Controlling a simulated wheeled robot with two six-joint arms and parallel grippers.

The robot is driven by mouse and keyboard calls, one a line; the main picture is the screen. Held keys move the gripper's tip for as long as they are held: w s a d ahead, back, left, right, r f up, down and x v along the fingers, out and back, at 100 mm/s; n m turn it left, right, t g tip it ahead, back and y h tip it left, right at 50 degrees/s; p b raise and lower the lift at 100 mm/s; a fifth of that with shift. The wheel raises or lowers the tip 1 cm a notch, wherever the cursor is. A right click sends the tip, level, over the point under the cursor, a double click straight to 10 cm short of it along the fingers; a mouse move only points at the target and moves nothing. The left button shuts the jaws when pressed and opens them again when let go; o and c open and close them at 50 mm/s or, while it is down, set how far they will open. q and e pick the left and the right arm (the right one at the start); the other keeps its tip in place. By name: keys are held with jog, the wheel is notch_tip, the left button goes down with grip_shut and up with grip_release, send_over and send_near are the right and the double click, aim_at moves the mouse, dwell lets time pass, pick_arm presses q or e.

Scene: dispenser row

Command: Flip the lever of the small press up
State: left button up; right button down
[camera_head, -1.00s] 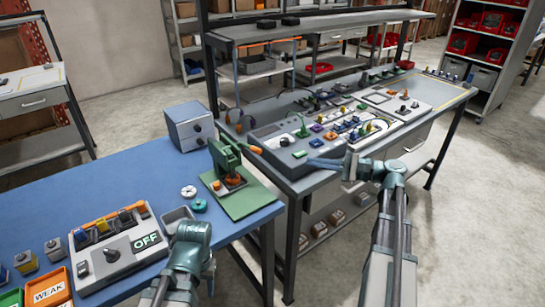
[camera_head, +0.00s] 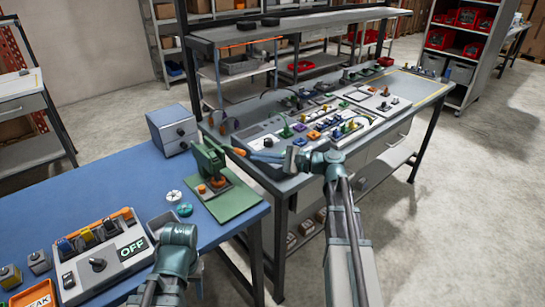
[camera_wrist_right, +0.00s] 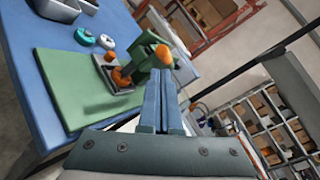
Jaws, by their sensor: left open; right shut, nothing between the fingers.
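The small green press (camera_head: 207,162) stands on a green base plate (camera_head: 236,203) near the right corner of the blue table. Its lever ends in an orange knob (camera_head: 238,151) that sticks out to the right, sloping slightly down. My right gripper (camera_head: 256,157) is shut and empty, its blue fingers pointing at the knob from the right. In the right wrist view the knob (camera_wrist_right: 163,52) shows just beyond the fingertips (camera_wrist_right: 160,75); whether they touch is unclear. My left gripper (camera_head: 177,240) is low over the blue table's front edge, fingers hidden.
A grey box (camera_head: 172,129) stands behind the press. White and teal round pieces (camera_head: 184,209) lie left of the plate. A control panel (camera_head: 102,253) marked OFF sits at the left. A grey workbench (camera_head: 425,92) with many small parts lies to the right.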

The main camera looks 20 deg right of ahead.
jog(key=shift+a+r, duration=0.3)
jog(key=shift+a, duration=0.2)
notch_tip(320, 180, up, 6)
jog(key=w+m+g+h+p, duration=0.2)
jog(key=p, duration=1)
jog(key=shift+a+g+p, duration=0.3)
jog(key=shift+a, duration=0.1)
jog(key=shift+w, duration=0.1)
jog(key=shift+r+p, duration=0.7)
jog(key=shift+p, duration=0.1)
